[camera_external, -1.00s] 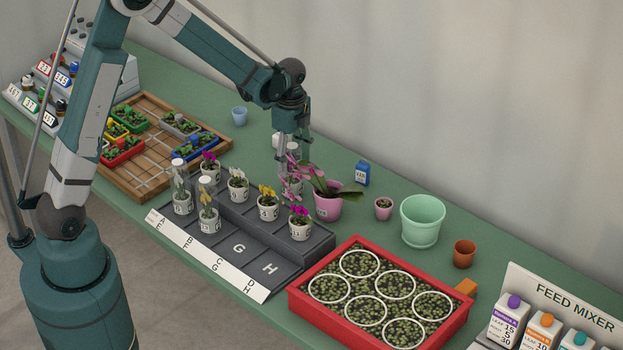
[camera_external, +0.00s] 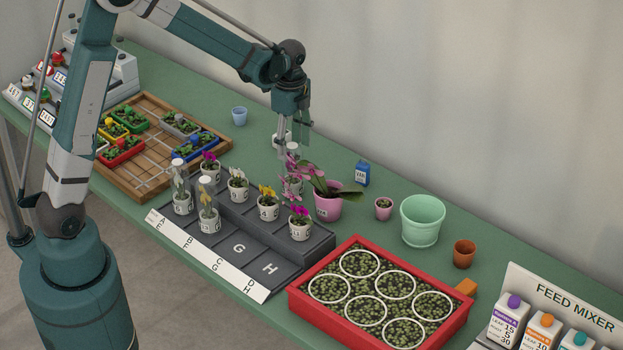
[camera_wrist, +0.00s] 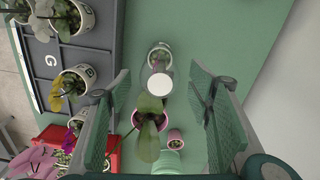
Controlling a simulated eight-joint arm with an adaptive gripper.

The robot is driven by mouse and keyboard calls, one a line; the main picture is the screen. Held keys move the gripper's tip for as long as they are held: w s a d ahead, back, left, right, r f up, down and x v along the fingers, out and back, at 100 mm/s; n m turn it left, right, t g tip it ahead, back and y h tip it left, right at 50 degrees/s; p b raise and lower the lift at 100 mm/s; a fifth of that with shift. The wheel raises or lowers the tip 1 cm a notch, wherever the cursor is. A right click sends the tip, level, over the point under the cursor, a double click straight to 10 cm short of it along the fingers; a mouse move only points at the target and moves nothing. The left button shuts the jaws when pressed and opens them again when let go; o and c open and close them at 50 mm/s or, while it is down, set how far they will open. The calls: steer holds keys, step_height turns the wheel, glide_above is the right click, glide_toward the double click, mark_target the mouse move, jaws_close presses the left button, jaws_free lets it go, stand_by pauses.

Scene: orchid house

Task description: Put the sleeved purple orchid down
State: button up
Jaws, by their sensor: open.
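The sleeved purple orchid (camera_external: 293,179) stands upright in a clear sleeve on the green bench, just behind the stepped rack and left of a larger pink-potted orchid (camera_external: 328,206). In the wrist view its pot (camera_wrist: 160,55) and pale round sleeve top (camera_wrist: 160,88) show between my fingers. In the wrist view my gripper (camera_wrist: 160,76) has a finger on either side, with a visible gap. The flowers are hard to separate from the pink orchid's blooms.
The stepped rack (camera_external: 238,248) holds several small potted orchids, two of them sleeved. A blue carton (camera_external: 362,173), small pink pot (camera_external: 383,208) and mint pot (camera_external: 422,221) stand to the right. A red tray (camera_external: 378,300) is in front. Bench behind the orchid is clear.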

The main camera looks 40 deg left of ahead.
steer(key=s+a+r+n+t, duration=0.2)
steer(key=s+a+r+n, duration=0.15)
steer(key=s+r, duration=0.4)
steer(key=s+a+r+n+t, duration=0.1)
steer(key=s+a+r+n, duration=0.25)
steer(key=s+r, duration=0.4)
steer(key=s+a+r+n+t, duration=0.2)
steer(key=s+n, duration=0.2)
steer(key=s, duration=0.4)
steer(key=s+a+r+n+t, duration=0.1)
steer(key=s+n+t, duration=0.1)
steer(key=s+n, duration=0.3)
steer(key=shift+s+a+r, duration=0.35)
steer(key=shift+s, duration=1.75)
